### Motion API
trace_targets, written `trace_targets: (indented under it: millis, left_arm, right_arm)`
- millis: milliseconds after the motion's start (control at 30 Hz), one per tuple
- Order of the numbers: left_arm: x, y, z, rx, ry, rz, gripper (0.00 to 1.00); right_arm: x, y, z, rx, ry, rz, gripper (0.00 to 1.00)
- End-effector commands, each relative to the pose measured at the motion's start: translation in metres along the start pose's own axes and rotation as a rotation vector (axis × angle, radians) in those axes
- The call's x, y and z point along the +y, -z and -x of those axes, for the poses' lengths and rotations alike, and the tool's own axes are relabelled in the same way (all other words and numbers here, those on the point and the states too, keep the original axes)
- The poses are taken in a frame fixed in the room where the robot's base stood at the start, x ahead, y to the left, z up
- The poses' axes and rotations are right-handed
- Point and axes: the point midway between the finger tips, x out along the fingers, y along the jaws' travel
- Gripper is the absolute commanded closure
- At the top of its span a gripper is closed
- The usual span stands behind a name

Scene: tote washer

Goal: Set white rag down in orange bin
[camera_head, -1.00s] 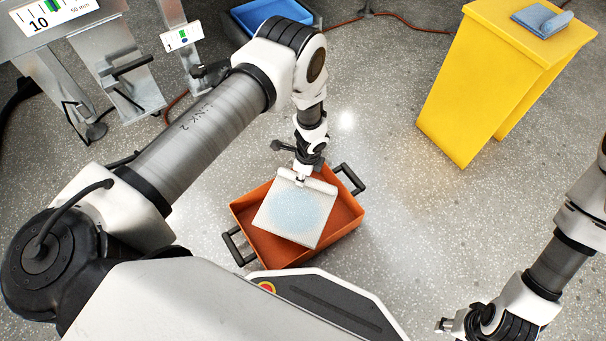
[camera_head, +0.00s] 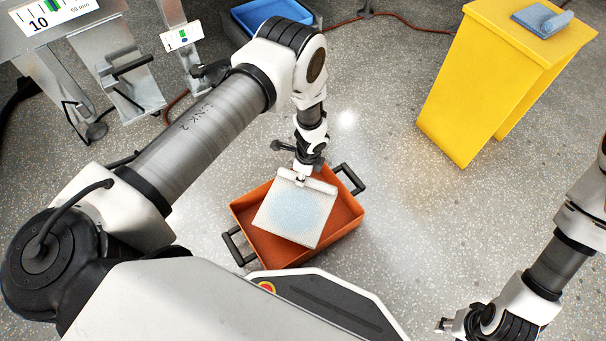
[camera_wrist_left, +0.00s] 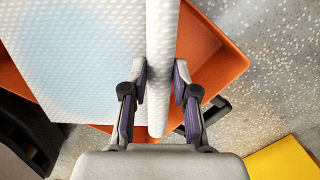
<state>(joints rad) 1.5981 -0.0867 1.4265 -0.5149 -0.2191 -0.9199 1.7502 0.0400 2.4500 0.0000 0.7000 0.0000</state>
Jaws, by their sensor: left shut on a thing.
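The white rag (camera_head: 295,213) has a pale blue middle and a rolled edge. It is at the orange bin (camera_head: 345,225), over its opening, and hides much of the inside. I cannot tell whether it touches the bin's floor. My left gripper (camera_head: 301,180) is shut on the rag's rolled edge. In the left wrist view the two fingers of the left gripper (camera_wrist_left: 153,100) stand on either side of the rolled edge of the white rag (camera_wrist_left: 160,60), with the orange bin (camera_wrist_left: 215,65) below. My right gripper (camera_head: 442,325) is at the lower right, away from the bin; its fingers are too small to read.
The orange bin has black handles (camera_head: 350,179) at two ends. A yellow stand (camera_head: 480,85) with a folded blue cloth (camera_head: 543,19) on it is at the upper right. A blue bin (camera_head: 268,12) is at the back. Open floor (camera_head: 410,230) lies right of the orange bin.

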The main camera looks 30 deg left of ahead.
Motion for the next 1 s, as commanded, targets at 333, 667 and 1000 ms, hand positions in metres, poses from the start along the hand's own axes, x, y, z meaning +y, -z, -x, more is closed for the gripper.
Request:
trace_targets:
  millis: [333, 667, 1000]
  left_arm:
    - [0.0, 0.0008, -0.0073, 0.0, 0.0, 0.0, 1.0]
    - [-0.0001, -0.0001, 0.0006, 0.0, 0.001, 0.0, 1.0]
    - [-0.0001, 0.0, 0.0001, 0.0, 0.001, 0.0, 1.0]
  right_arm:
    - [0.0, -0.0001, -0.0061, 0.0, 0.0, 0.0, 0.6]
    - [0.0, 0.0, 0.0011, 0.0, 0.0, 0.0, 0.6]
    - [0.0, 0.0, 0.0005, 0.0, 0.0, 0.0, 0.6]
